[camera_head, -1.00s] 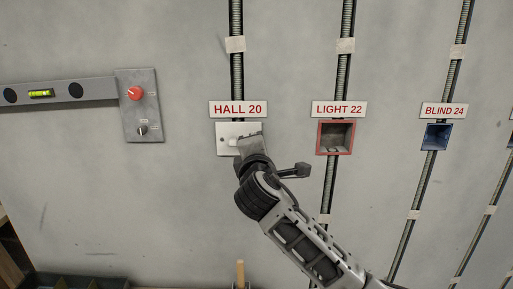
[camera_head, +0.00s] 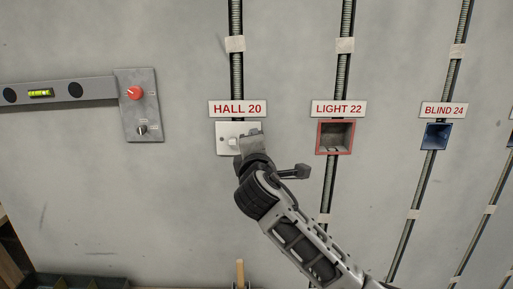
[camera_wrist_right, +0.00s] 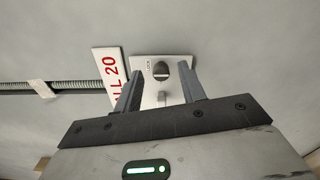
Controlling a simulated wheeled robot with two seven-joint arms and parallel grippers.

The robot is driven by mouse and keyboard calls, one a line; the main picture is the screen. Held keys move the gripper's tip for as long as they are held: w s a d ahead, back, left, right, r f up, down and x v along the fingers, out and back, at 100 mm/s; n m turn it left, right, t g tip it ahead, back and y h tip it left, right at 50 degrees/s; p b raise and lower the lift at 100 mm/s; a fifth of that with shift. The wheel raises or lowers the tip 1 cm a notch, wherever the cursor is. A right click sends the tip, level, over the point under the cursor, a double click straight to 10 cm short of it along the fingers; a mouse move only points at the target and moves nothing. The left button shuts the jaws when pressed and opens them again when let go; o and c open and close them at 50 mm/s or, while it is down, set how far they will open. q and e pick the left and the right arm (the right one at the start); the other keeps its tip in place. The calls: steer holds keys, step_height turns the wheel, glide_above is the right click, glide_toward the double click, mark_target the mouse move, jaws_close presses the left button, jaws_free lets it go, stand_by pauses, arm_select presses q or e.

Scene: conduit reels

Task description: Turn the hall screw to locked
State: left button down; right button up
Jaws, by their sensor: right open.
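The hall screw (camera_wrist_right: 160,70) is a round dark head with a pale slot line, set in a white plate (camera_wrist_right: 147,100) with small lettering beside it. In the head view the white plate (camera_head: 222,139) is below the HALL 20 sign (camera_head: 238,108). My right gripper (camera_wrist_right: 159,74) is open, with one finger on each side of the screw in the wrist view. I cannot tell whether the fingers touch it. In the head view my right gripper (camera_head: 240,141) covers the plate's right part. My left gripper is not in view.
To the right are a red-framed box (camera_head: 336,137) under LIGHT 22 and a blue box (camera_head: 436,136) under BLIND 24. To the left is a grey panel (camera_head: 140,115) with a red knob and a black knob, beside a spirit level (camera_head: 60,93). Conduits run up the wall.

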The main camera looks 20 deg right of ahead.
steer(key=b+v, duration=0.1)
steer(key=v, duration=1.5)
step_height(320, 180, down, 19)
steer(key=s+a+m+g+y, duration=0.2)
steer(key=m+g+y, duration=0.2)
steer(key=y, duration=0.1)
steer(key=s+d+f+m+g+y, duration=0.2)
steer(key=s+f+m, duration=0.8)
steer(key=s+f, duration=0.5)
step_height(320, 180, down, 2)
steer(key=shift+d+f+m+g+y, duration=0.1)
steer(key=shift+d+m+g+y, duration=0.25)
steer(key=shift+y, duration=0.25)
steer(key=shift+s+a, duration=0.1)
